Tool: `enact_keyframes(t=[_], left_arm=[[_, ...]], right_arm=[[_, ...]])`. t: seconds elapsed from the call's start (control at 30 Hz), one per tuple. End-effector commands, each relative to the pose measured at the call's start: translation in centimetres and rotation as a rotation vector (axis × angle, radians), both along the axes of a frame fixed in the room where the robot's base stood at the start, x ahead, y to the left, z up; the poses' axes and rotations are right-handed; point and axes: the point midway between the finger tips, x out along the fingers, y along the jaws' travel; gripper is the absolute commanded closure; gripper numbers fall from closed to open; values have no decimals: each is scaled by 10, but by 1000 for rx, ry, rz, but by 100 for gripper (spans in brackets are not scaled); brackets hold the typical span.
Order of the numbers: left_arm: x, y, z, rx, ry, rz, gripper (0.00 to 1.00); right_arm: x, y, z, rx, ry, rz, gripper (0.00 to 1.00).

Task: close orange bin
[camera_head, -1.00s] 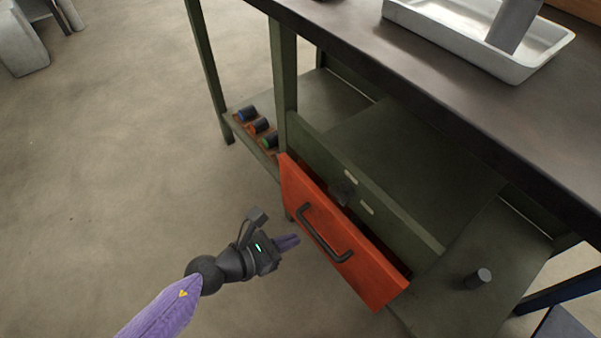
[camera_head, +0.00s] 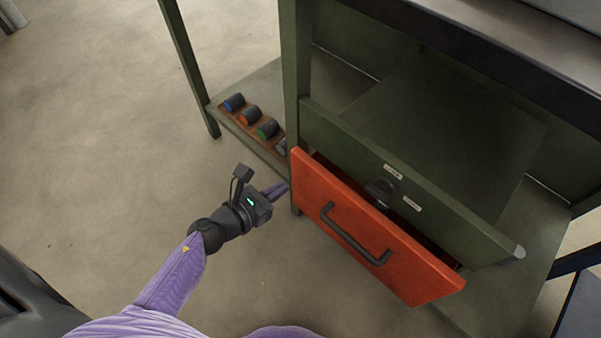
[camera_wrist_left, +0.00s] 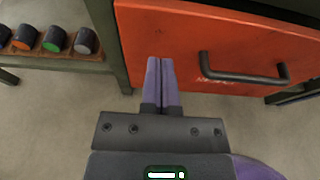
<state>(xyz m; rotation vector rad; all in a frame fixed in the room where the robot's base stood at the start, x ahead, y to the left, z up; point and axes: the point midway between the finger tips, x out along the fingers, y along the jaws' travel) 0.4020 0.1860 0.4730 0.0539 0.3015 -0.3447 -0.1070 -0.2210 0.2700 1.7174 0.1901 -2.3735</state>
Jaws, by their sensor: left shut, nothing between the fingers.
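The orange bin (camera_head: 310,188) is a drawer under a green workbench, with a dark bar handle (camera_head: 352,238) on its front. It stands slightly pulled out, with a dark gap along its top edge. Its front also fills the upper right of the left wrist view (camera_wrist_left: 180,45), with the handle (camera_wrist_left: 243,72) to the right. My left gripper (camera_head: 280,189) is shut and empty, pointing at the left end of the bin front. In the left wrist view its closed fingers (camera_wrist_left: 159,65) overlap the orange front; I cannot tell whether they touch it. My right gripper is not in view.
A dark knob or latch (camera_head: 380,190) sits on the green panel (camera_head: 440,208) above the bin. Several dark cylinders with coloured ends (camera_head: 250,115) lie in a rack on the low shelf, left of the bin. A bench leg (camera_head: 295,60) stands beside it. The floor at left is clear.

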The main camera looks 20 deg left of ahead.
Motion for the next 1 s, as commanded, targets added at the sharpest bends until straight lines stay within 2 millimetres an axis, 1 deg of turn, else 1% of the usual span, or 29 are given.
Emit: enact_keyframes(t=[0.03, 0.1, 0.23, 0.33, 0.47, 0.8, 0.93, 0.97, 1.0], left_arm=[[10, -4, -7, -3, 1, -1, 100], [23, -8, -11, -1, 1, 0, 100], [44, -16, -8, -1, -2, -1, 100], [53, -20, -8, -2, 0, 0, 100], [59, -22, -7, -1, 0, -1, 100], [60, -22, -7, -1, 0, -1, 100], [66, -24, -8, -2, 0, -2, 100], [68, -25, -7, -1, -1, -3, 100], [72, -26, -8, -1, 0, -2, 100]], right_arm=[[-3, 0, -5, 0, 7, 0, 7], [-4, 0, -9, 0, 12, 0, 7], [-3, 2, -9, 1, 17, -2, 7], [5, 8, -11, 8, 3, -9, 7], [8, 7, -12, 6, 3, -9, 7], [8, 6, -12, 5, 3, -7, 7], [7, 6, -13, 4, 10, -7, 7], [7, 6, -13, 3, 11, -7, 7], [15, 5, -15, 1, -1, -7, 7]])
